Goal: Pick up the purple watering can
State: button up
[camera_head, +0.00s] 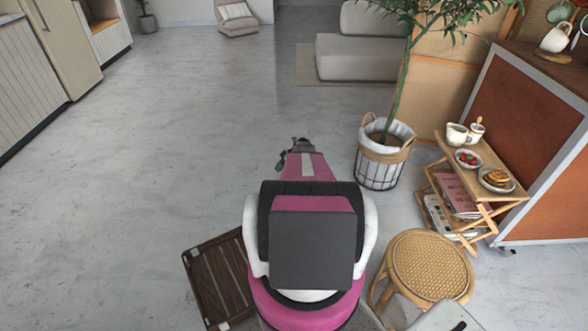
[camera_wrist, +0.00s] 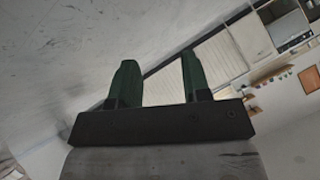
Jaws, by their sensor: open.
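I see no purple watering can in either view. My gripper (camera_wrist: 160,78) is open and empty in the wrist view, its two dark green fingers apart with nothing between them. Beyond the fingers are the grey floor and, tilted in the picture, white panelled cabinets. In the head view my arm rises in front of my body over open floor, and the gripper is mostly hidden behind it.
A wicker stool (camera_head: 432,262) and a dark slatted wooden stool (camera_head: 219,282) stand close to my body. A potted tree (camera_head: 382,160) and a wooden folding shelf (camera_head: 482,180) with food and cups stand at right. Open floor (camera_head: 150,150) lies ahead and left.

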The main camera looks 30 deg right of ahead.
jog(key=d+f+n+t+y, duration=0.1)
jog(key=d+f+n+t, duration=0.1)
jog(key=d+f, duration=0.65)
jog(key=d+f+n+t+y, duration=0.1)
jog(key=d+f+t, duration=0.35)
jog(key=d, duration=0.75)
jog(key=shift+g, duration=0.75)
jog(key=x, duration=0.3)
jog(key=f+x, duration=0.1)
jog(key=x, duration=0.1)
jog(key=shift+s+a+f, duration=0.1)
jog(key=shift+f, duration=0.1)
jog(key=shift+s+x, duration=0.1)
jog(key=shift+x, duration=1.25)
jog(key=shift+s+x, duration=0.15)
jog(key=shift+x, duration=1.2)
jog(key=shift+a, duration=0.1)
grip_shut()
